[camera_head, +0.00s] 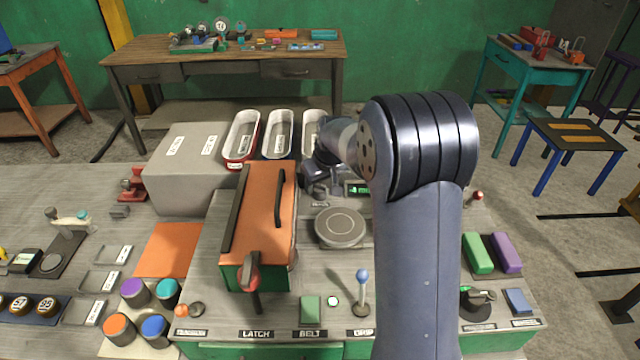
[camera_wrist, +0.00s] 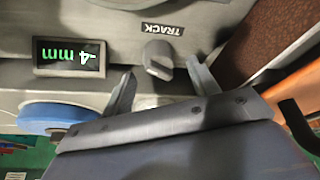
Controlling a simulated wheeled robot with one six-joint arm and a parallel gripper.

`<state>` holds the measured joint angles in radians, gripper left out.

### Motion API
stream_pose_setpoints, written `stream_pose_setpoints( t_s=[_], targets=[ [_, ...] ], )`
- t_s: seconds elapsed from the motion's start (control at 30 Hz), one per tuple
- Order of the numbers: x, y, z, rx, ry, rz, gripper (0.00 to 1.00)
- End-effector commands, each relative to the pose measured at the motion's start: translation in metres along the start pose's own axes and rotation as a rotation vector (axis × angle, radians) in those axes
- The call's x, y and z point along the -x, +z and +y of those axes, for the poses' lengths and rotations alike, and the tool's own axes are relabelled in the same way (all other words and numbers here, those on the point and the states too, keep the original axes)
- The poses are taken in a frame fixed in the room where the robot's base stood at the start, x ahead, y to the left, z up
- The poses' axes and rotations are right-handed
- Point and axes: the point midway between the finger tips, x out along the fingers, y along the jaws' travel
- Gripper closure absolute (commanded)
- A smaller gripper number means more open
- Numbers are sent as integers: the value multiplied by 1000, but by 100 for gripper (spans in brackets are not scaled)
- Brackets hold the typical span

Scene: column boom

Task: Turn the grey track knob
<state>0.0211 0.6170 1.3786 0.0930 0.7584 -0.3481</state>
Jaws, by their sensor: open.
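The grey track knob (camera_wrist: 157,60) shows in the wrist view, below a black TRACK label (camera_wrist: 162,29) that appears upside down. The knob has a pale mark on its face. My gripper (camera_wrist: 160,84) is open, with one finger on each side of the knob's near end. The fingertips appear apart from the knob, but I cannot tell the depth gap. In the head view my gripper (camera_head: 322,185) is at the panel behind the round grey disc, and I cannot make out the knob there.
A display (camera_wrist: 69,57) reads -4 mm, upside down, left of the knob; a blue round part (camera_wrist: 50,116) is below it. In the head view, an orange-lidded box (camera_head: 262,215), a round disc (camera_head: 341,227) and a blue-tipped lever (camera_head: 362,290) stand near my arm.

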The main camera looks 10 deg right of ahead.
Motion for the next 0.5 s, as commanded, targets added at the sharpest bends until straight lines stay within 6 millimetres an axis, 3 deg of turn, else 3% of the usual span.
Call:
stream_pose_setpoints(
  t_s=[0.2,0.5],
  targets=[
    [-23,0,0,0,-1,-1,43],
    [-28,0,0,0,0,1,43]
  ],
)
